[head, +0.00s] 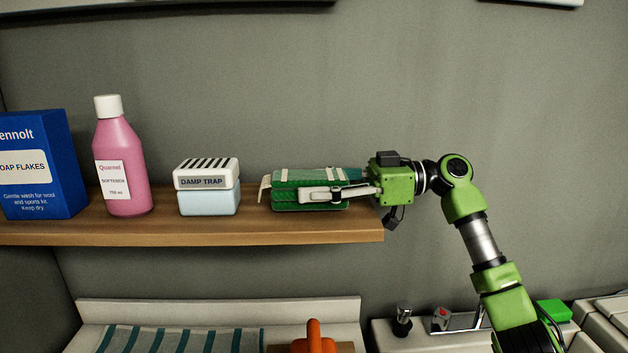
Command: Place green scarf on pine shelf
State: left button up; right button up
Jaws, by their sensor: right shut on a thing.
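The green scarf (295,178) is a folded dark green bundle with pale stripes and a pale fringe at its left end. It is at the right end of the pine shelf (200,232), low over the board; I cannot tell whether its underside rests on the wood. My right gripper (318,193) reaches in from the right and is shut on the scarf, with a finger along its front side. The far finger is mostly hidden. My left gripper is not in view.
A damp trap box (208,200) stands left of the scarf, with a small gap. Further left are a pink softener bottle (122,165) and a blue soap flakes box (38,165). Below are a striped cloth (185,340) and an orange-handled item (313,335).

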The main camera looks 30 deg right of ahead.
jog(key=shift+f, duration=0.2)
jog(key=shift+f, duration=0.2)
jog(key=o, duration=1.2)
